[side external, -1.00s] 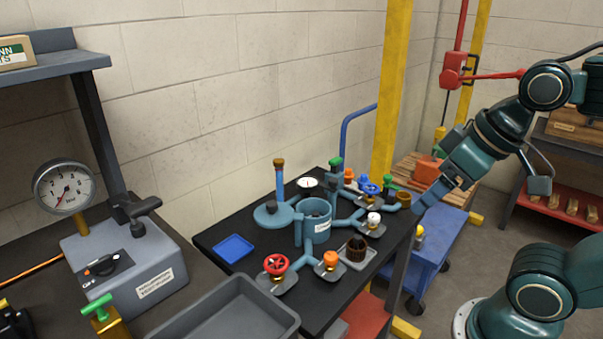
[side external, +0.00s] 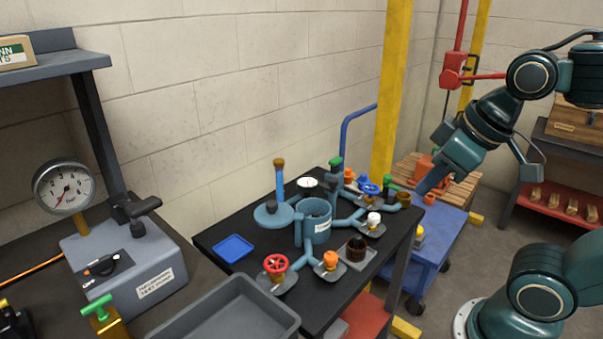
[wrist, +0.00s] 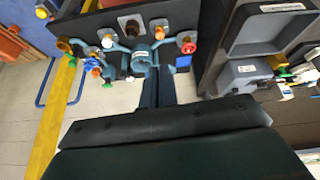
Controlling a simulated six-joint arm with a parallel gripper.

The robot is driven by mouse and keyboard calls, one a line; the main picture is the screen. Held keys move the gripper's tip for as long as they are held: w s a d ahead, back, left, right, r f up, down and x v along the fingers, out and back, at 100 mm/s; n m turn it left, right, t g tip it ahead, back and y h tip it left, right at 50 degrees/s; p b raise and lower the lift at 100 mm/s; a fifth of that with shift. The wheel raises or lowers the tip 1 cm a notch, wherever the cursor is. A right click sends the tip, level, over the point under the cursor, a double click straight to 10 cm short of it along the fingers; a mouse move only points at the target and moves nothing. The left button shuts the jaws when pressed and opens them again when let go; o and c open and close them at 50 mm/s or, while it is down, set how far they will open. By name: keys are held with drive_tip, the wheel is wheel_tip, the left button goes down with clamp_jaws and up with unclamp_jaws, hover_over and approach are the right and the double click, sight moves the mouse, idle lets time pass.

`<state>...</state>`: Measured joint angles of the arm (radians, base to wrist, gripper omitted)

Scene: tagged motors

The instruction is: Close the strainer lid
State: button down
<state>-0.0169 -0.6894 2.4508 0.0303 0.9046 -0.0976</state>
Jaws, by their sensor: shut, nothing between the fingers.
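The strainer is a teal-blue pot (side external: 316,226) with a white label, standing open on the dark bench. Its round lid (side external: 271,214), with a dark knob, is swung open to the left of the pot. In the wrist view the pot (wrist: 141,62) shows near the top centre; the lid cannot be made out there. My gripper (side external: 420,190) is shut and empty, right of the bench's fittings and well apart from the lid. Its fingers (wrist: 157,88) also show in the wrist view, pointing toward the pot's area.
Around the pot stand a red handwheel (side external: 276,265), orange-capped (side external: 330,259) and white-capped (side external: 374,218) fittings, a blue handwheel (side external: 370,189) and a brown cup (side external: 357,243). A blue tray (side external: 233,248) lies left. A yellow post (side external: 392,90) rises behind.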

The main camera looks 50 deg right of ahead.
drive_tip(key=w+a+r+n+g+h, duration=0.2)
drive_tip(key=w+n, duration=0.9)
drive_tip(key=w, duration=0.8)
drive_tip(key=w+a+f+n+g, duration=0.1)
drive_tip(key=w+a+f+n, duration=0.2)
drive_tip(key=w+f+n, duration=0.2)
drive_tip(key=w+a+f+n+h, duration=0.1)
drive_tip(key=w+a+f+n, duration=0.3)
drive_tip(key=w+f, duration=0.3)
drive_tip(key=shift+w+a+n+g+h, duration=0.3)
drive_tip(key=shift+w+n+g, duration=0.1)
drive_tip(key=shift+w+n, duration=0.55)
drive_tip(key=shift+w+d+f, duration=0.1)
drive_tip(key=shift+f, duration=0.1)
